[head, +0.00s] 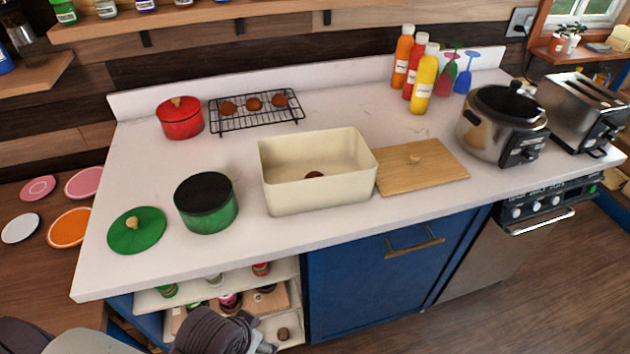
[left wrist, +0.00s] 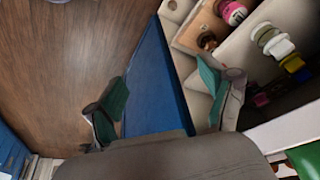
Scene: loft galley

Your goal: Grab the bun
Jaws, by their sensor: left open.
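A brown bun (head: 314,174) lies inside the cream bread box (head: 318,193), partly hidden by its front wall. Three more brown buns (head: 253,104) sit on the black wire rack (head: 258,121) at the back of the counter. The wooden board with a knob (head: 423,168) lies flat to the right of the box. My left gripper (left wrist: 162,98) is open and empty in the left wrist view. In the head view its dark body shows at the bottom edge, below counter height in front of the open shelves, well away from the buns. My right gripper is not in view.
A green pot (head: 206,203) and its green lid (head: 137,230) stand left of the box. A red pot (head: 180,118) is beside the rack. Bottles (head: 422,80), a cooker (head: 500,125) and a toaster (head: 580,108) stand right. The counter's front strip (head: 270,232) is clear.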

